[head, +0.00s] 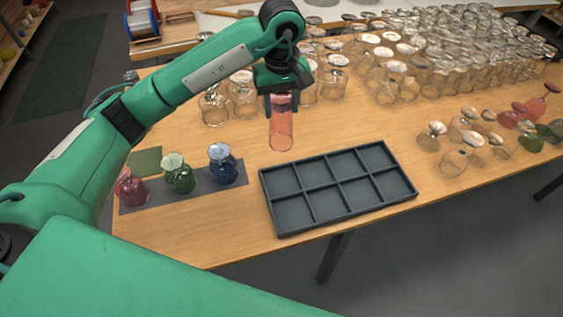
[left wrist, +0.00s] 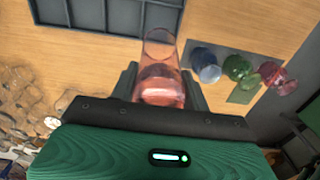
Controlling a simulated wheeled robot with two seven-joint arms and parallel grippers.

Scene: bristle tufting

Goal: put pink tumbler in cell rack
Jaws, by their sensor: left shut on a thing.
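The pink tumbler (head: 281,128) is a clear pink glass, held upright in my left gripper (head: 282,100). The gripper is shut on its upper part, and the tumbler's lower end hangs below the fingers. In the left wrist view the tumbler (left wrist: 160,62) sits between the two fingers (left wrist: 160,85). The cell rack (head: 350,212) is a dark grey tray with two rows of square cells, all empty. It lies to the right of and nearer than the tumbler in the head view, and it also shows at the top of the left wrist view (left wrist: 140,33). My right gripper is not in view.
A grey mat (head: 135,205) at left holds a red, a green (head: 179,178) and a blue glass jar (head: 222,166). Many clear glasses (head: 440,55) crowd the back right. Clear, red and green glasses stand right of the rack. Bare wood surrounds the rack's left side.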

